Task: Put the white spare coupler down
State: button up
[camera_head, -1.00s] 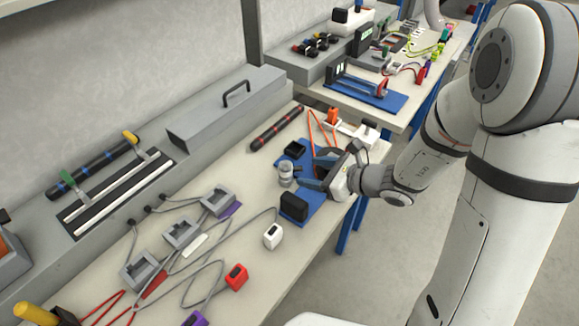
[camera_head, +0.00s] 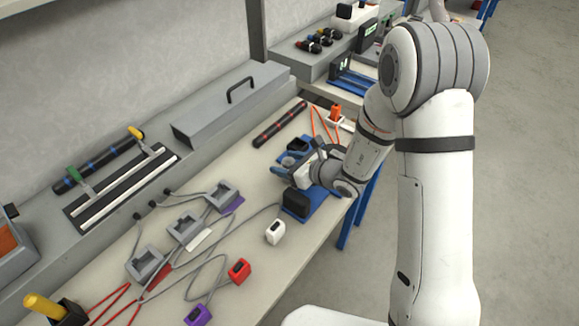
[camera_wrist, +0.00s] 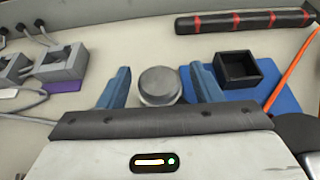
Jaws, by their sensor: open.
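The white coupler (camera_head: 275,232) stands on the bench in front of the blue plate, apart from my gripper. I take it for the spare coupler. My gripper (camera_head: 283,172) is low over the blue plate (camera_head: 322,200). In the wrist view its two blue fingers (camera_wrist: 160,72) are spread apart, with a round grey metal cylinder (camera_wrist: 159,86) showing in the gap between them. I cannot tell whether the fingers touch it. The white coupler is not in the wrist view.
A black open box (camera_wrist: 238,69) stands close to the right finger, and a black block (camera_head: 296,203) is on the plate's near part. A red coupler (camera_head: 239,271), a purple coupler (camera_head: 197,315) and grey cabled sockets (camera_head: 185,229) lie to the left. A black-and-red bar (camera_head: 280,125) lies behind.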

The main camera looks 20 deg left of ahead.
jog(key=shift+w+a+f, duration=0.2)
jog(key=shift+a, duration=0.25)
jog(key=shift+c, duration=0.6)
jog(key=c, duration=1.2)
jog(key=shift+o, duration=0.2)
jog(key=shift+r, duration=0.15)
